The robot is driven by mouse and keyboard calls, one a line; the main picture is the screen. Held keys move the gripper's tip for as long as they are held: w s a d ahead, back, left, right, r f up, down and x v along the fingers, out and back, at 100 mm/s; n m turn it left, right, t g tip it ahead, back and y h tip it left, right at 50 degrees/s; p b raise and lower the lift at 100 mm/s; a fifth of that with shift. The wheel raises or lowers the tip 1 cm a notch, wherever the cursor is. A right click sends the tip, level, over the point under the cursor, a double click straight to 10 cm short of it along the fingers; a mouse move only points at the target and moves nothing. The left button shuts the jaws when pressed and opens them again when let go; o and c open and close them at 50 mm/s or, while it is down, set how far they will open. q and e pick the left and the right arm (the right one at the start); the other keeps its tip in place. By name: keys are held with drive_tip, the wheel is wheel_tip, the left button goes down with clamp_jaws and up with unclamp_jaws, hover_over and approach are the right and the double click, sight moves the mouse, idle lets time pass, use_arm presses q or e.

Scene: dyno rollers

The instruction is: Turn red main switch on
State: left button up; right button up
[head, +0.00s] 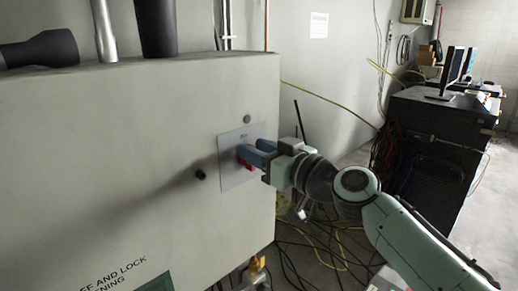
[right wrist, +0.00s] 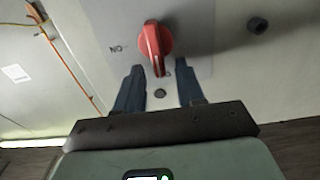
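The red main switch (right wrist: 152,42) is a rotary knob on a light grey plate (head: 232,178) on the front of the big cabinet. In the head view the red switch (head: 246,166) shows only partly, behind the blue fingers of my right gripper (head: 255,153). In the right wrist view my right gripper (right wrist: 159,66) is open, with its fingers apart on either side of the handle's lower tip. I cannot tell whether a finger touches it. The handle points toward the gripper. An upside-down "ON" label (right wrist: 117,49) is left of the knob. My left gripper is not in view.
The pale cabinet (head: 110,160) fills the left, with dark pipes (head: 157,25) on top. A black knob (head: 201,174) sticks out left of the plate. Cables (head: 325,245) litter the floor at right. A dark desk (head: 430,140) with monitors stands farther back.

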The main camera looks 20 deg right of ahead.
drive_tip(key=shift+c, duration=0.3)
clamp_jaws()
drive_tip(key=shift+m, duration=0.3)
drive_tip(key=d+f+m, duration=0.1)
drive_tip(key=m, duration=0.4)
drive_tip(key=f+m, duration=0.1)
drive_tip(key=m, duration=0.5)
drive_tip(key=w+d+m+b, duration=0.1)
drive_tip(key=m, duration=0.5)
drive_tip(key=shift+d+f, duration=0.35)
drive_tip(key=shift+f, duration=0.05)
drive_tip(key=shift+m, duration=0.3)
